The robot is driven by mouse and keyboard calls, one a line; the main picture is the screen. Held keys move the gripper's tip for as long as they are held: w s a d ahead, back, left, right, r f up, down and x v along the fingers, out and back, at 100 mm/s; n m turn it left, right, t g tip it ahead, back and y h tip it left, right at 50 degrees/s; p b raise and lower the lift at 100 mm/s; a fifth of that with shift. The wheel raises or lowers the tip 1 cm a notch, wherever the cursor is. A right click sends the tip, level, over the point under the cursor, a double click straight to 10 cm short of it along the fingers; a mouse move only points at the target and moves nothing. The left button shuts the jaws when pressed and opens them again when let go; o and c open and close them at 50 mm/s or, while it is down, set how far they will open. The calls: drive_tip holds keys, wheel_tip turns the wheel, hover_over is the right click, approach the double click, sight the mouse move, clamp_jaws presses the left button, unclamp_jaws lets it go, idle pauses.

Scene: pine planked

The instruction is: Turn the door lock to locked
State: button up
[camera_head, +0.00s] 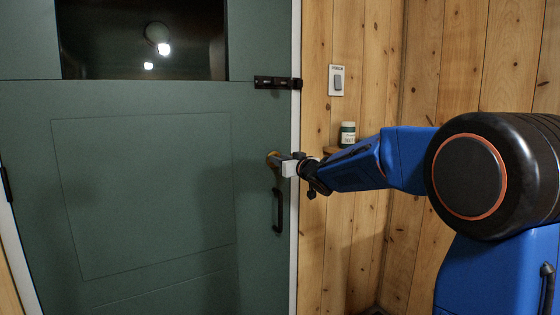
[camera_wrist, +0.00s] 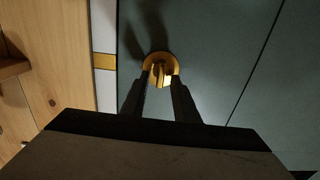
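The door lock is a brass thumbturn on a round brass plate on the green door. It shows in the wrist view (camera_wrist: 157,62) and, mostly behind my gripper, in the head view (camera_head: 271,157). My gripper (camera_wrist: 161,77) is at the lock, with one dark finger on each side of the turn piece. The fingers stand apart, with a visible gap between them. Whether they touch the turn piece is too small to tell. The turn piece is partly hidden between the fingertips, so its exact angle is unclear.
A black pull handle (camera_head: 278,210) is just below the lock. A black slide bolt (camera_head: 277,83) is higher on the door. Right of the white frame are a light switch (camera_head: 337,80) and a bottle (camera_head: 347,134) on a small wooden shelf, close to my arm.

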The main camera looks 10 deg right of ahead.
drive_tip(key=shift+w, duration=0.2)
clamp_jaws()
drive_tip(key=shift+n, duration=0.3)
drive_tip(key=n, duration=1.1)
drive_tip(key=a+f+n, duration=0.1)
drive_tip(key=n, duration=0.5)
drive_tip(key=shift+s, duration=0.2)
drive_tip(key=shift+n, duration=0.3)
